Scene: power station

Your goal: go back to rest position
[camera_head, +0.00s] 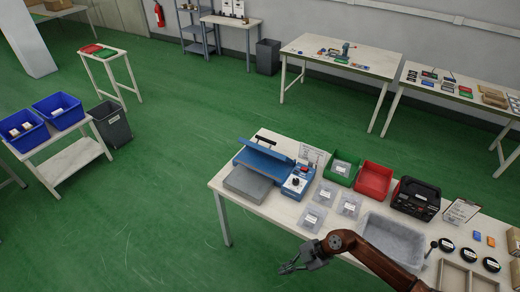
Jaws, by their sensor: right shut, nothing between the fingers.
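My right gripper (285,268) is shut and empty. Its brown arm comes in from the lower right, and the fingers point left, over the green floor in front of the near edge of the workbench (258,222). It holds nothing and appears apart from the bench items. My left gripper is not in view.
The bench carries a blue-and-grey machine (298,180), a grey block (247,184), a green bin (341,169), a red bin (373,181), a black box (416,199) and a grey tray (390,237). Open green floor (150,210) lies to the left.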

